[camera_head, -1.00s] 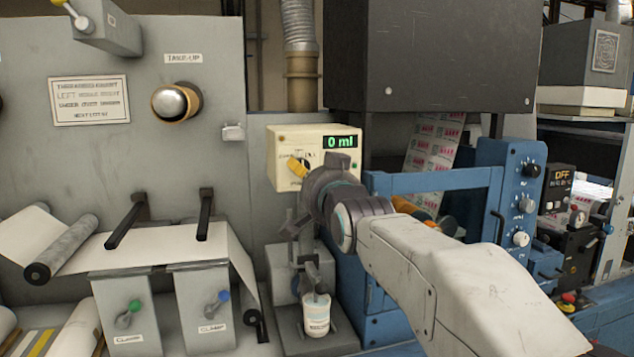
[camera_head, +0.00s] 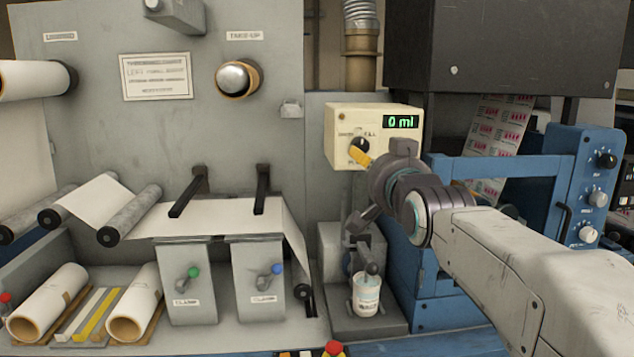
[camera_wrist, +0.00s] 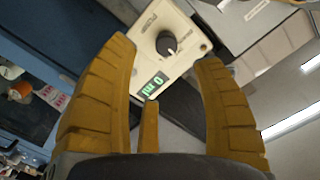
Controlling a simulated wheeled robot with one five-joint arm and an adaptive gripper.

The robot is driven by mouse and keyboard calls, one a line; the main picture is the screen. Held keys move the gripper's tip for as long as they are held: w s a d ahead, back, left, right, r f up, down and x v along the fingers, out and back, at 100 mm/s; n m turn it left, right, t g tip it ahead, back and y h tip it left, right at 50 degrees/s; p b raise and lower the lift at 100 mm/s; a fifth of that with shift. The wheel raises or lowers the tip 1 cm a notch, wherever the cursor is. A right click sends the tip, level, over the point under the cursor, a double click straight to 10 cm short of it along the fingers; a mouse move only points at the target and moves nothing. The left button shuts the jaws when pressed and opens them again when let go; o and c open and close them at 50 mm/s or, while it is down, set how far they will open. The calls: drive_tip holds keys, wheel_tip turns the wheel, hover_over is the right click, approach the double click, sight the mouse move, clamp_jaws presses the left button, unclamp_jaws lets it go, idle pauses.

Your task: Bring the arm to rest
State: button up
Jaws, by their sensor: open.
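My gripper (camera_wrist: 165,100) shows in the wrist view with its yellow fingers spread apart and nothing between them. In the head view my gripper (camera_head: 361,152) is in front of the cream dispenser box (camera_head: 345,118), near its knob. The box has a green display (camera_head: 401,121) reading 0 ml. In the wrist view the knob (camera_wrist: 166,44) is dark and lies beyond the gap between the fingers. Whether the fingers touch the box is hard to tell. My arm reaches in from the lower right.
A white cup (camera_head: 367,295) stands under a nozzle below my gripper. A blue frame (camera_head: 500,168) is close behind and beside my arm. Two clamp units (camera_head: 192,285) and paper rolls (camera_head: 48,300) are at the left. A dark cabinet (camera_head: 520,50) hangs above.

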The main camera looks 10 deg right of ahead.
drive_tip(key=s+f+n+g, duration=0.3)
drive_tip(key=s+f+g, duration=0.2)
drive_tip(key=f, duration=0.7)
drive_tip(key=s+f+n+g, duration=0.2)
drive_tip(key=s+f+g, duration=0.3)
drive_tip(key=f, duration=0.6)
drive_tip(key=s+f+g+p, duration=0.1)
drive_tip(key=s+f, duration=0.3)
drive_tip(key=s, duration=0.7)
drive_tip(key=s+f+n+g+p, duration=0.1)
drive_tip(key=s+f+g, duration=0.2)
drive_tip(key=s, duration=0.8)
drive_tip(key=shift+s+f+n, duration=0.3)
drive_tip(key=shift+s+f, duration=0.05)
drive_tip(key=shift+f, duration=0.25)
